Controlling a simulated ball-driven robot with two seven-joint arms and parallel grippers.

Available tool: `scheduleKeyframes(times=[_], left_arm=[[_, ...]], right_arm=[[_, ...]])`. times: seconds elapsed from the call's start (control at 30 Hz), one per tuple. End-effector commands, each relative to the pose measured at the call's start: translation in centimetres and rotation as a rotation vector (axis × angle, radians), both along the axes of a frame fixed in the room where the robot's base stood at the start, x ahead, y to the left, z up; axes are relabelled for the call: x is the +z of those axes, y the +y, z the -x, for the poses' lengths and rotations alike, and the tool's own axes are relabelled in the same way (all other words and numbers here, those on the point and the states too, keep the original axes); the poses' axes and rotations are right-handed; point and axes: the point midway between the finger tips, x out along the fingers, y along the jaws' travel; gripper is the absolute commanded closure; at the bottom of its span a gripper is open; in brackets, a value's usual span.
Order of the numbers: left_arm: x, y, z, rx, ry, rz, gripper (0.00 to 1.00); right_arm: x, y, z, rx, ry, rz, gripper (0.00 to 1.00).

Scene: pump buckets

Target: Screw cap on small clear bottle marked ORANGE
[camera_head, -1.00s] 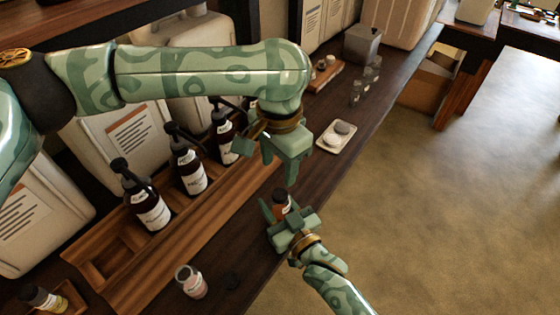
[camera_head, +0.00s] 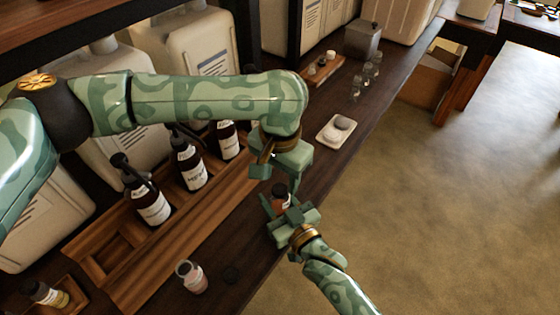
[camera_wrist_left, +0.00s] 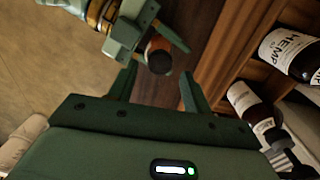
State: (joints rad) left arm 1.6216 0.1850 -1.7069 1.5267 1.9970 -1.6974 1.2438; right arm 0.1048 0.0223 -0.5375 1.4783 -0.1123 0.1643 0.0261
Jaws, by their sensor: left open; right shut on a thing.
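A small bottle (camera_head: 281,204) with orange-brown contents and a dark top (camera_head: 279,189) stands roughly upright in my right gripper (camera_head: 283,207), which is shut on it. Its label is not readable, so I cannot tell whether it is marked ORANGE. My left gripper (camera_head: 276,182) is open and empty just above the bottle. In the left wrist view the bottle (camera_wrist_left: 158,54) shows just beyond the open fingertips (camera_wrist_left: 156,84), and my right gripper (camera_wrist_left: 143,38) is beside it.
Several dark pump bottles (camera_head: 153,205) stand in a wooden rack (camera_head: 180,235) behind the grippers. Large white jugs (camera_head: 185,45) line the back. A white dish (camera_head: 335,130) with stones lies farther right on the counter. A yellowish bottle (camera_head: 45,294) is at front left.

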Motion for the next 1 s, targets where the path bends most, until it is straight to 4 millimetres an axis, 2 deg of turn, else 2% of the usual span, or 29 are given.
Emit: scheduleKeyframes(times=[0.1, 0.2, 0.57, 0.73, 0.77, 1.0], left_arm=[[-1.6, 0.0, 0.0, 0.002, 0.003, 0.000, 0.51], [-2.4, 0.0, 0.0, 0.000, 0.000, 0.000, 0.51], [-2.8, 0.0, 0.0, 0.000, -0.001, 0.001, 0.51], [-2.8, 0.0, 0.0, 0.000, -0.001, 0.001, 0.95], [-2.8, 0.0, 0.0, 0.000, -0.001, 0.001, 0.98], [-2.8, 0.0, 0.0, -0.054, -0.001, 0.001, 0.98]], right_arm=[[0.0, 0.0, 0.0, 0.000, 0.000, 0.000, 1.00], [0.0, 0.0, 0.0, 0.000, 0.000, 0.000, 1.00], [0.0, 0.0, 0.0, 0.000, 0.000, 0.000, 1.00], [0.0, 0.0, 0.0, 0.000, 0.000, 0.000, 1.00], [0.0, 0.0, 0.0, 0.000, 0.000, 0.000, 1.00], [0.0, 0.0, 0.0, 0.000, 0.000, 0.000, 1.00]])
